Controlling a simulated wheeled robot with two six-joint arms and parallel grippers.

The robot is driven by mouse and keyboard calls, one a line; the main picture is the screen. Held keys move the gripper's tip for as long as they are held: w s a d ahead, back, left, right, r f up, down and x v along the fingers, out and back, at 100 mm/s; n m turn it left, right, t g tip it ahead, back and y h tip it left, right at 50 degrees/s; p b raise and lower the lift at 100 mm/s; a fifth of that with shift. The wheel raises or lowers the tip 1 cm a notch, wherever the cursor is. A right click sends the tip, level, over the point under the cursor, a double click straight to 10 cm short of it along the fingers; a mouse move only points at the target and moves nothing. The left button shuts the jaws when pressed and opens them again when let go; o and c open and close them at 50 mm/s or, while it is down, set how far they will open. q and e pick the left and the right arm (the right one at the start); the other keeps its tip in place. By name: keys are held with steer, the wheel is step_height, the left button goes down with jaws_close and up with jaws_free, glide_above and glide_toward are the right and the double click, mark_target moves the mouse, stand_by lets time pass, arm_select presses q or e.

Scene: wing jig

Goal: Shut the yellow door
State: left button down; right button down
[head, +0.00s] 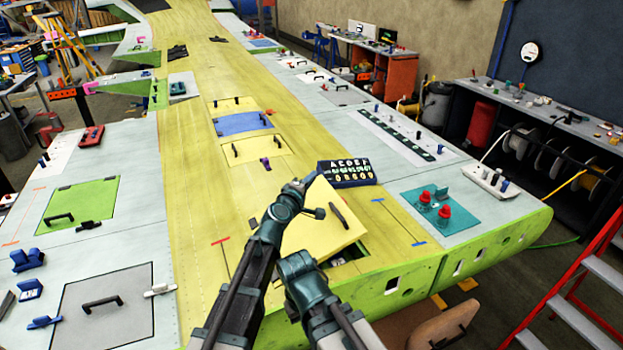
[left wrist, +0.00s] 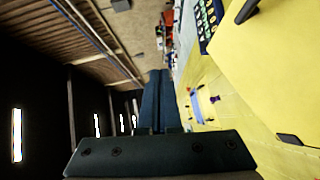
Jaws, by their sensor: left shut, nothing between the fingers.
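The yellow door (head: 318,232) is a flat panel near the front end of the yellow wing strip. It stands ajar and tilted, with a dark opening (head: 345,259) showing below its front right edge. A black bar handle (head: 338,215) is on its face. In the left wrist view the yellow door (left wrist: 280,75) fills the right side. My left gripper (head: 308,184) is shut and empty at the door's far left corner; I cannot tell whether it touches. Its closed fingers show in the left wrist view (left wrist: 160,100). My right gripper is not visible.
A black labelled panel (head: 347,172) lies just beyond the door. A teal plate with red knobs (head: 432,207) is to the right. A grey hatch with a handle (head: 103,304) is at the left. A red stepladder (head: 590,290) stands at the far right.

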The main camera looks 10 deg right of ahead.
arm_select(q)
steer(key=p+v, duration=0.1)
steer(key=v, duration=1.2)
steer(key=shift+s, duration=0.25)
steer(key=shift+a, duration=0.1)
steer(key=s+a+f+m+g+y, duration=0.1)
steer(key=s+a+f+m+g, duration=0.35)
steer(key=f, duration=0.25)
steer(key=s+a+f+m+g+y, duration=0.25)
steer(key=f+m+g, duration=0.2)
steer(key=f, duration=0.25)
steer(key=s+a+f+m+g+y, duration=0.1)
steer(key=s+a+f+g+y, duration=0.2)
steer(key=s+a, duration=0.3)
steer(key=s+a+f+m+g+y, duration=0.1)
steer(key=s+a+f+g+y, duration=0.2)
steer(key=a, duration=0.6)
steer(key=s+d+f+m+b, duration=0.1)
steer(key=s+d+f+b, duration=0.2)
steer(key=f+b, duration=0.6)
steer(key=s+d+f+m+b, duration=0.2)
steer(key=s+d+f+b, duration=0.1)
steer(key=d+f+b, duration=0.5)
step_height(320, 180, down, 2)
steer(key=shift+s+d+f+m+b, duration=0.1)
steer(key=shift+s+d+m+b, duration=0.25)
steer(key=shift+b, duration=0.85)
